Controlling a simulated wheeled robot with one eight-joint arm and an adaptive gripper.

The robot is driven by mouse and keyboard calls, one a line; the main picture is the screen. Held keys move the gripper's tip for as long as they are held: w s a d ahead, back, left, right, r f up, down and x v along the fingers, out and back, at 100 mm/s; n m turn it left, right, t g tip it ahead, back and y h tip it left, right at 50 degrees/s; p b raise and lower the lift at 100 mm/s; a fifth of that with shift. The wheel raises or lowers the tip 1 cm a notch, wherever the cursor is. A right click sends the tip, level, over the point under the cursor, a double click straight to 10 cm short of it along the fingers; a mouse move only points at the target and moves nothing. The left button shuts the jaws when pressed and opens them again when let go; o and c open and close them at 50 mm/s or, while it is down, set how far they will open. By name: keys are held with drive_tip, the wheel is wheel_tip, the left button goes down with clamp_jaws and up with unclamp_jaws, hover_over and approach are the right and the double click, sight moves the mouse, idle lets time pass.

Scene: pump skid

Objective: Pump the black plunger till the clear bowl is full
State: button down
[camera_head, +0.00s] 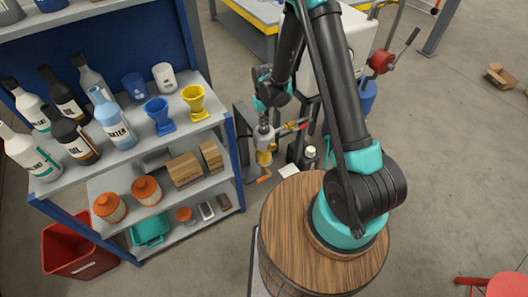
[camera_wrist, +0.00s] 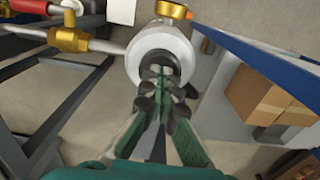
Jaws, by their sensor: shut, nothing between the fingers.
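My gripper (camera_head: 263,117) points down at the pump skid, right over the top of a pale grey cylindrical housing (camera_head: 263,134). In the wrist view my gripper (camera_wrist: 164,88) is shut and empty, its dark fingertips over the middle of the housing's round top (camera_wrist: 160,48). The fingertips cover most of the spot where the black plunger would show, so I cannot tell its height or whether they touch it. Under the housing in the head view is a small amber-coloured part (camera_head: 264,157), which looks like the clear bowl. Its fill level is too small to read.
A shelf rack (camera_head: 229,150) with bottles, funnels and boxes stands close on the left.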

drive_tip(key=shift+r, duration=0.1)
idle(0.3)
drive_tip(key=shift+r, duration=1.6)
drive_tip(key=shift+r, duration=3)
